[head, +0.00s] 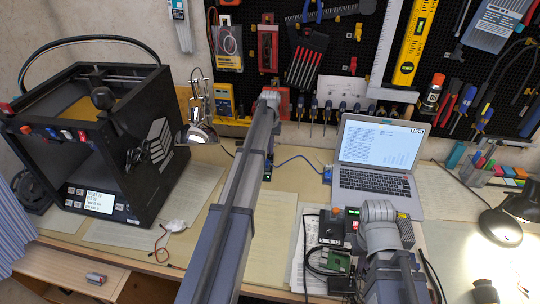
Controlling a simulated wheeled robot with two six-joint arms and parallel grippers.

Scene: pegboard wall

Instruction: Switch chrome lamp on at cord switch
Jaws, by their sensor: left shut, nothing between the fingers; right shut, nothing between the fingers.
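The chrome lamp (199,133) stands on the bench beside the black 3D printer, its shiny shade tilted down. The shade shows no clear glow. A thin dark cord (227,151) runs right from the lamp and passes behind my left arm. I cannot make out a switch on it; that stretch may be hidden by the arm. My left arm reaches up through the middle of the view, right of the lamp. Its fingers are hidden. My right arm stands at the lower right, in front of the laptop, and its fingers do not show either.
The black 3D printer (140,141) fills the left. An open laptop (376,181) stands at the back right. A black desk lamp (500,226) is at the right. A blue cable (294,158) and a green circuit board (314,260) lie near my arms. Tools hang on the pegboard (375,18).

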